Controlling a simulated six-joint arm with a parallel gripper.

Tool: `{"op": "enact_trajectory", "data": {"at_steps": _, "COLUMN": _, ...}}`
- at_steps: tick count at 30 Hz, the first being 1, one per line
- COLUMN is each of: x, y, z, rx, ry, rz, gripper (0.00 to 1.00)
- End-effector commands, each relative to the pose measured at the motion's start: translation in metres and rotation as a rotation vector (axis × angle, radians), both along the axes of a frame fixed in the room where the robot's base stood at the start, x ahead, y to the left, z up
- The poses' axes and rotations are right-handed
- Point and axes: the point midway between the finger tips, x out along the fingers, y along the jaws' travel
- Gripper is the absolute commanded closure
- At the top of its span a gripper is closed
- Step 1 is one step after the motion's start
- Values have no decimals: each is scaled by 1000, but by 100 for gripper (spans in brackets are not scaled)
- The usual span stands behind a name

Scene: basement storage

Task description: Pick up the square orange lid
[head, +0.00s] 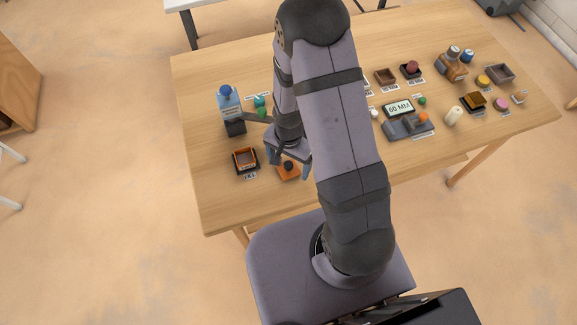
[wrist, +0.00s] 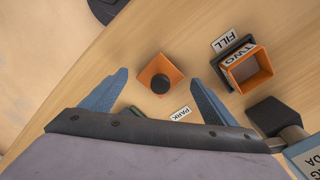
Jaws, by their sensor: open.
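The square orange lid (wrist: 151,72) with a round black knob on top lies flat on the table, and it shows in the head view (head: 285,174) just below my gripper. My gripper (wrist: 158,92) is open and empty, its two blue fingers apart. In the wrist view the lid lies beyond the fingertips, roughly between their lines. In the head view my gripper (head: 289,165) hangs over or close beside the lid; the exact height is hard to tell. My arm hides part of the table around it.
An open orange box (wrist: 267,72) with a dark base and a "FILL" label stands to the right in the wrist view. A blue-grey carton (head: 229,104) on a dark stand is behind it in the head view. Several small items, including a grey scale (head: 408,128), fill the table's right side.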

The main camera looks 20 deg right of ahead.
Motion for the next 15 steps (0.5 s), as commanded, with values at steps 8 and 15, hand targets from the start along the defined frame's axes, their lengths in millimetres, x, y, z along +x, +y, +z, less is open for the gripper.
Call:
{"op": "enact_trajectory", "data": {"at_steps": 8, "x": 0, "y": 0, "z": -9, "rx": 0, "ry": -1, "rz": 0, "gripper": 19}}
{"op": "enact_trajectory", "data": {"at_steps": 15, "x": 0, "y": 0, "z": -9, "rx": 0, "ry": -1, "rz": 0, "gripper": 38}}
